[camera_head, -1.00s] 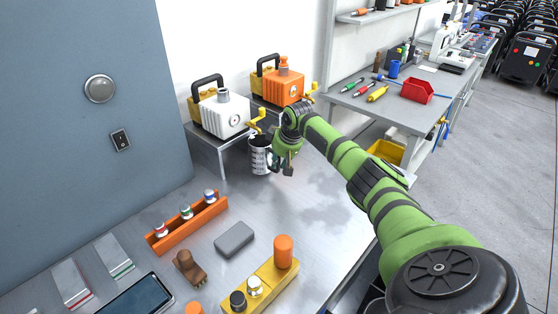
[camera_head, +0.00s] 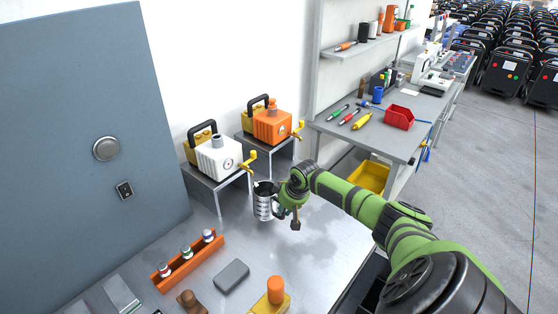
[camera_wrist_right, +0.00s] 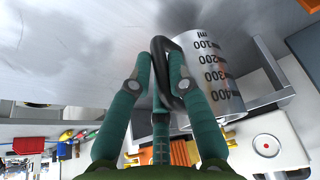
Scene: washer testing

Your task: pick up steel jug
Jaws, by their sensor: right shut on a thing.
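The steel jug (camera_head: 263,204) is a metal cup with dark measuring marks and a black handle. It is upright in the head view, over the metal table near the front of the pump stands. My right gripper (camera_head: 285,209) is at the jug's right side, shut on its handle. In the right wrist view, the green fingers (camera_wrist_right: 160,85) close around the black handle, and the jug's marked wall (camera_wrist_right: 213,75) is just to the right. I cannot tell whether the jug's base touches the table. My left gripper is not in view.
A white pump (camera_head: 217,157) and an orange pump (camera_head: 272,126) stand on metal stands behind the jug. An orange rack (camera_head: 187,262) with small bottles, a grey box (camera_head: 231,276) and a yellow block (camera_head: 271,303) are in front. The table right of the jug is clear.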

